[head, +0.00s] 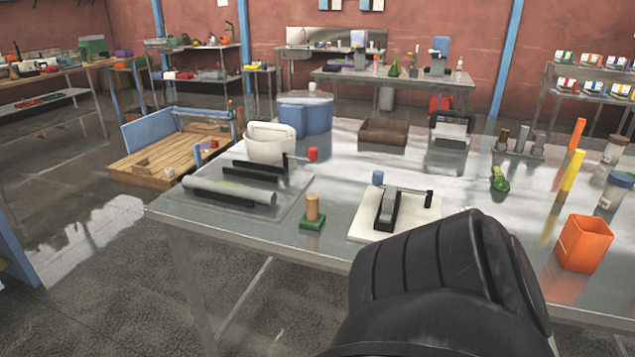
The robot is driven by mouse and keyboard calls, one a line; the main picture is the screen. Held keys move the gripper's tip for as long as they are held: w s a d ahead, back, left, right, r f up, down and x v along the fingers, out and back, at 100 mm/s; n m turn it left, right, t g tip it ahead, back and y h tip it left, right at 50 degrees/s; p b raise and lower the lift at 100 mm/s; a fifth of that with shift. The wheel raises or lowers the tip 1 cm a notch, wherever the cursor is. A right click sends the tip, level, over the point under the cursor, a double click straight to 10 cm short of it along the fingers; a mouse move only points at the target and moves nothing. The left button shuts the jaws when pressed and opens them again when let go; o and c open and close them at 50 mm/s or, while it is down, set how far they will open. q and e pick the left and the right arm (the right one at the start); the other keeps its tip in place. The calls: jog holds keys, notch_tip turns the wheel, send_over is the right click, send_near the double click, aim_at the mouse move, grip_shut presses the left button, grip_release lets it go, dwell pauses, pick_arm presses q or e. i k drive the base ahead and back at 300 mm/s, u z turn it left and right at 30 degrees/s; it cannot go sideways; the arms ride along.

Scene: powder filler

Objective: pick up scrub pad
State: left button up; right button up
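A small green block with an upright tan cylindrical handle, which looks like the scrub pad (312,220), stands near the table's front edge, left of the white board. Nothing touches it. A black link of my arm fills the lower middle and right of the head view and hides part of the table's front. Neither my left gripper nor my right gripper shows in this view.
The metal table (340,180) holds a white board (420,222) with a black lever device, a roller device (230,190) at left, an orange container (584,243) at right, and a brown tray (383,131) behind. Free surface lies around the green block.

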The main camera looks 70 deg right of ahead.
aim_at(312, 220)
jog(key=z, duration=0.95)
jog(key=i, duration=0.85)
jog(key=z, duration=0.9)
